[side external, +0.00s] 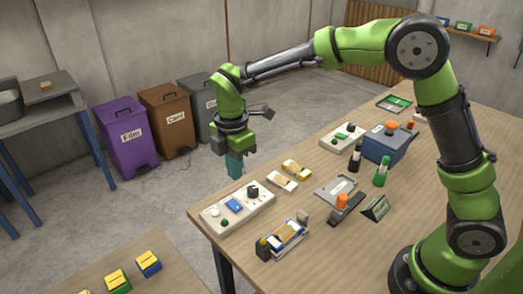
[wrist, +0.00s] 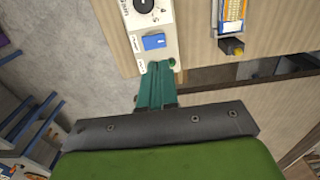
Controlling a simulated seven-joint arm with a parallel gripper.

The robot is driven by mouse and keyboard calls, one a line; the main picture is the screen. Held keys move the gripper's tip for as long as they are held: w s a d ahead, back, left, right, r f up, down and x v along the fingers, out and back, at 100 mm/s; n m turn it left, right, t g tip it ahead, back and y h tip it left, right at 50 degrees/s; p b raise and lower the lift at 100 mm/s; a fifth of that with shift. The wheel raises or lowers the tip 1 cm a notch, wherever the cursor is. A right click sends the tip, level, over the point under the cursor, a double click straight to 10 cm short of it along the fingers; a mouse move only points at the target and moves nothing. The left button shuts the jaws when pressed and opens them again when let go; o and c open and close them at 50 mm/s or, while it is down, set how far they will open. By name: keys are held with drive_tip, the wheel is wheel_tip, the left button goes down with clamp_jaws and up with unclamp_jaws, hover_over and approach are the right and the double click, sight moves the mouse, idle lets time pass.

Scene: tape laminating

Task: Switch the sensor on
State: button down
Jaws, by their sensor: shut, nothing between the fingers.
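A pale control box (side external: 232,211) lies at the table's near left corner. It has a blue rocker switch (side external: 234,204), a black dial (side external: 253,191), a white round button (side external: 214,212) and a green button (side external: 224,223). The wrist view shows the box's end with the blue switch (wrist: 154,42) and the dial (wrist: 144,5). I cannot read which control is marked for the sensor. My gripper (side external: 235,174) points down, shut and empty, above and behind the box. In the wrist view its green fingertips (wrist: 160,66) overlap the box's end, hiding part of it.
A second control box (side external: 343,137) stands farther back. Yellow-and-white packs (side external: 289,176), a small yellow-and-blue device (side external: 284,240), a grey holder with an orange knob (side external: 341,199) and a blue machine (side external: 391,143) share the table (side external: 330,250). Bins (side external: 127,135) stand on the floor beyond.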

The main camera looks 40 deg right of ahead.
sight(235, 203)
wheel_tip(235, 203, down, 10)
drive_tip(key=shift+r, duration=0.15)
idle(0.4)
drive_tip(key=shift+s+f, duration=0.15)
drive_tip(key=shift+f, duration=0.2)
drive_tip(key=shift+w+r, duration=0.2)
drive_tip(key=shift+w, duration=0.6)
drive_tip(key=shift+r, duration=0.1)
wheel_tip(235, 203, up, 14)
idle(0.3)
drive_tip(key=shift+a, duration=0.1)
